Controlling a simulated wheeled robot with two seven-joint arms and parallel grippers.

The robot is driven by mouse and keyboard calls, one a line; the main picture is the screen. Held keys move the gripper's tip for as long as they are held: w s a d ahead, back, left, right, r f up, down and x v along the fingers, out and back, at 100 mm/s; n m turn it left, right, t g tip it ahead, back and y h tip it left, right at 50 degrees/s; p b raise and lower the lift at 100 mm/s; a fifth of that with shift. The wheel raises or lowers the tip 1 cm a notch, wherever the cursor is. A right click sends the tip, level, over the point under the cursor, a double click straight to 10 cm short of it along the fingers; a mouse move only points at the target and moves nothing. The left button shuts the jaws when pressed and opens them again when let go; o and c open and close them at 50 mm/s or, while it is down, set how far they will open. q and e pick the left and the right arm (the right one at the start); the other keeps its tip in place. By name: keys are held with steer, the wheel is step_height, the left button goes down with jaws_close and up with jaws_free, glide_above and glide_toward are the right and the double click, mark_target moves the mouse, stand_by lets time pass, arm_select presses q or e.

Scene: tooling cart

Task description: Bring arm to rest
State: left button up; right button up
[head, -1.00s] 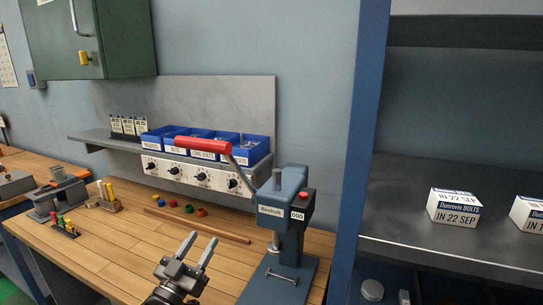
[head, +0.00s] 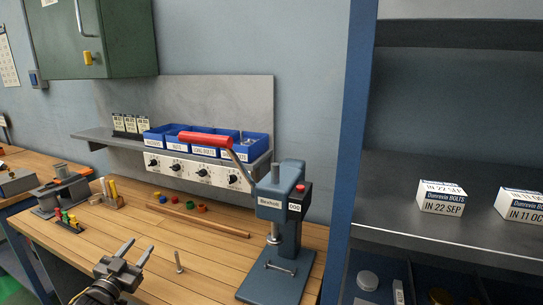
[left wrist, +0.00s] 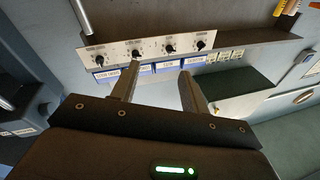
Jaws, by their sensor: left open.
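My left gripper (head: 136,247) is at the bottom of the head view, over the front part of the wooden bench (head: 205,275). Its two fingers are apart with nothing between them. In the left wrist view the fingers (left wrist: 160,90) are also apart and empty, with the knob panel (left wrist: 150,50) beyond them. A small metal bolt (head: 179,262) stands upright on the bench to the right of the gripper, apart from it. My right gripper is in neither view.
A blue press (head: 284,215) with a red-handled lever (head: 206,139) stands right of the gripper. A wooden strip (head: 200,220) and coloured pieces (head: 190,205) lie behind. Blue bins (head: 205,146) sit on a shelf at the back. Shelving with boxes (head: 440,198) is at right.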

arm_select(q)
steer(key=s+a+r+m+g+y, duration=0.2)
steer(key=a+y, duration=0.5)
steer(key=a, duration=1.9)
steer(key=s+d+f+n+g, duration=0.1)
steer(key=s+f+n+g, duration=0.2)
steer(key=f, duration=1.8)
steer(key=s+d+f+g, duration=0.2)
steer(key=s+d+f, duration=0.4)
steer(key=f, duration=0.5)
steer(key=s+d+f+g+h, duration=0.1)
steer(key=s+d+f+g, duration=0.2)
steer(key=s+f, duration=0.65)
steer(key=s+d+f+g, duration=0.2)
steer(key=s+d+f, duration=0.4)
steer(key=f, duration=0.5)
steer(key=s+d+f+g+h, duration=0.1)
steer(key=s+d+f, duration=0.3)
steer(key=s, duration=0.6)
steer(key=s+d+f+n+g, duration=0.1)
steer(key=s+d+f+g, duration=0.2)
steer(key=s+d, duration=0.6)
steer(key=s+d+f+g+h, duration=0.1)
steer(key=s+d+f, duration=0.5)
steer(key=s, duration=0.6)
steer(key=shift+s+d+f+n+g+h, duration=0.3)
steer(key=shift+d+g, duration=0.25)
steer(key=shift+g, duration=0.15)
